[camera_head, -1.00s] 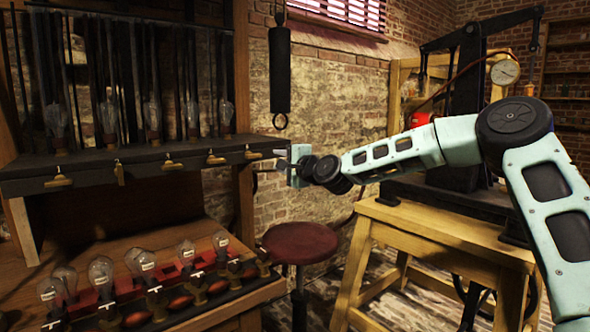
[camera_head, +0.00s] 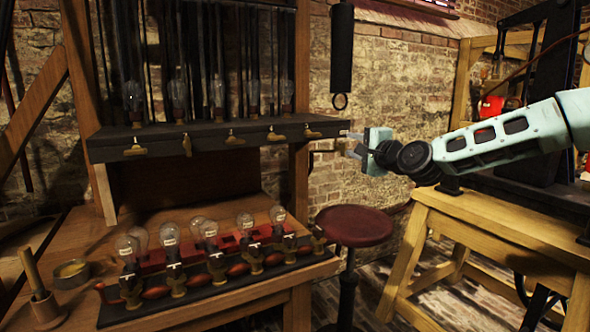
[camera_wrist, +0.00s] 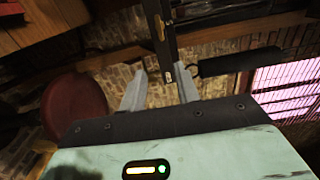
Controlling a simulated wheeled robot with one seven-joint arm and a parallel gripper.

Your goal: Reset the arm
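My gripper (camera_head: 350,145) is at the end of my outstretched arm, just right of the end of the black shelf (camera_head: 210,140) with brass keys. In the wrist view, the two grey fingers of my gripper (camera_wrist: 160,82) stand apart with nothing between them. The end of a dark bar shows just beyond the fingertips. I cannot tell from these views how far the fingers are from it.
Several glass bulbs stand on a lower rack (camera_head: 215,285) on the wooden bench. A red round stool (camera_head: 353,226) stands below my gripper. A black cylinder with a ring (camera_head: 341,50) hangs above it. A wooden stand (camera_head: 480,225) is at right.

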